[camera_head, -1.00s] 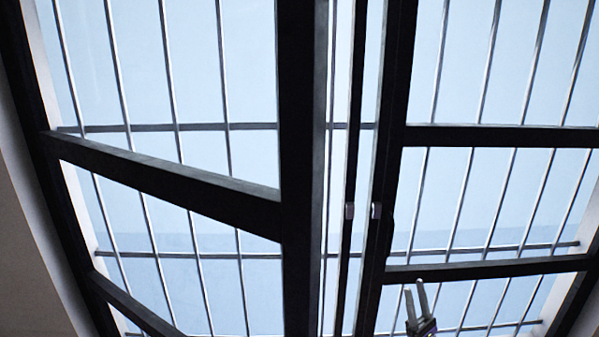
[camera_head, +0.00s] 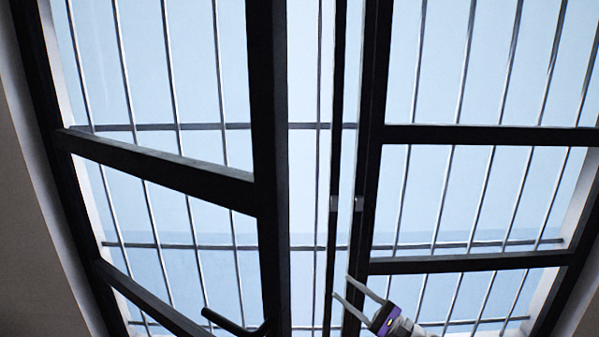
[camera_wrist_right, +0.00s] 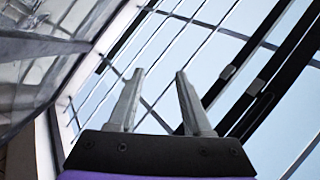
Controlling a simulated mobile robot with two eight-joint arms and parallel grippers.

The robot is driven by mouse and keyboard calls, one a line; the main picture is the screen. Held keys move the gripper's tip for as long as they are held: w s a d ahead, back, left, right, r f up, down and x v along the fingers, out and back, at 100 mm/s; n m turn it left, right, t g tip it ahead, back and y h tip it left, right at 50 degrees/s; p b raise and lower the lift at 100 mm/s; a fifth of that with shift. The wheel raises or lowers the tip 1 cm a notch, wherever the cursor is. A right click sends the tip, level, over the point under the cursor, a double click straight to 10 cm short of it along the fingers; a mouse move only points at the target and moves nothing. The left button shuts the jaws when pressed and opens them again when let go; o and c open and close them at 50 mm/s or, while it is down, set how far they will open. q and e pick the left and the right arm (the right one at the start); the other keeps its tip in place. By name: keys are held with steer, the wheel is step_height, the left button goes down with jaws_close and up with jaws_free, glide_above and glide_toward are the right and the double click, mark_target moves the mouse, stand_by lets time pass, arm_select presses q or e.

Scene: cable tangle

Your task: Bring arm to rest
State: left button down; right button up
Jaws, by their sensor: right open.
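My right gripper (camera_head: 341,285) is at the bottom of the head view, right of centre, in front of the window. Its two pale fingers are apart with nothing between them, and they point up and to the left. The right wrist view also shows the two grey fingers (camera_wrist_right: 157,78), open and empty, with window bars and sky behind them. I see no contact between the fingers and the frame. My left gripper is not in view.
A dark-framed window with a left casement (camera_head: 160,178) swung at an angle and a right casement (camera_head: 480,136) fills the head view. Thin metal bars (camera_head: 170,75) stand behind it. A black handle (camera_head: 232,325) shows at the bottom. A pale wall (camera_head: 35,240) is at the left.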

steer(key=s+a+f+n+g+h, duration=0.3)
steer(key=s+n+h, duration=0.1)
steer(key=s, duration=0.4)
steer(key=s+a+f+n+g+h, duration=0.3)
steer(key=s+a+f+n+h, duration=0.1)
steer(key=s, duration=0.4)
steer(key=s+d+f+n+h, duration=0.4)
steer(key=s+d+h, duration=0.1)
steer(key=s, duration=0.3)
steer(key=s+d+f+n+h, duration=0.4)
steer(key=s+d, duration=0.3)
steer(key=s, duration=0.2)
steer(key=shift+d+f+n+g+h, duration=0.15)
steer(key=shift+d+n+g+h, duration=0.35)
steer(key=shift+h, duration=0.4)
steer(key=shift+s+a, duration=0.1)
steer(key=shift+a, duration=0.05)
